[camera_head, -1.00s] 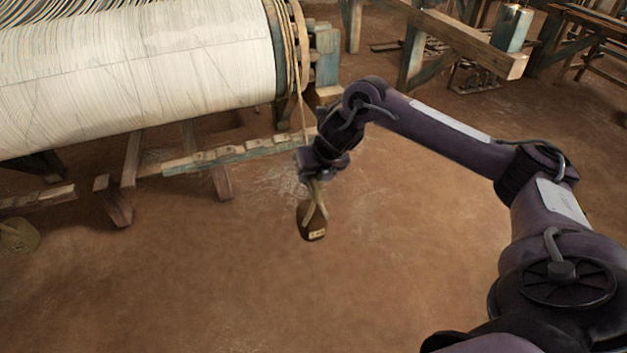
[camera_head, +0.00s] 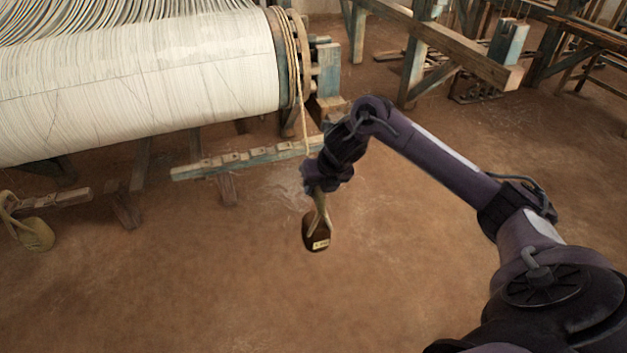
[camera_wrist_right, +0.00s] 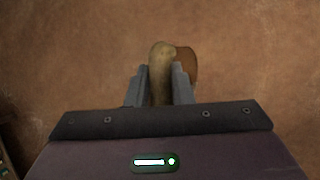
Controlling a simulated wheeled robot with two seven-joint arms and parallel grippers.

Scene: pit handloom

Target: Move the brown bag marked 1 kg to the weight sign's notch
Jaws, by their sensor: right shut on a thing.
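The brown bag (camera_head: 316,234) with a small pale label hangs by its tan strap below my right gripper (camera_head: 318,188). The label is too small to read surely. In the right wrist view the strap (camera_wrist_right: 161,75) is between the two grey fingers of my right gripper (camera_wrist_right: 160,88), which are shut on it. Part of the brown bag (camera_wrist_right: 187,64) shows behind the strap. The bag hangs clear of the notched wooden bar (camera_head: 240,160), to its lower right. I cannot make out the weight sign. My left gripper is not in view.
A large warp roller (camera_head: 140,85) fills the upper left, with a rope (camera_head: 300,90) hanging from its right end. An olive bag (camera_head: 35,233) hangs at the far left. Wooden frame beams (camera_head: 450,50) stand at the upper right. The brown floor in front is clear.

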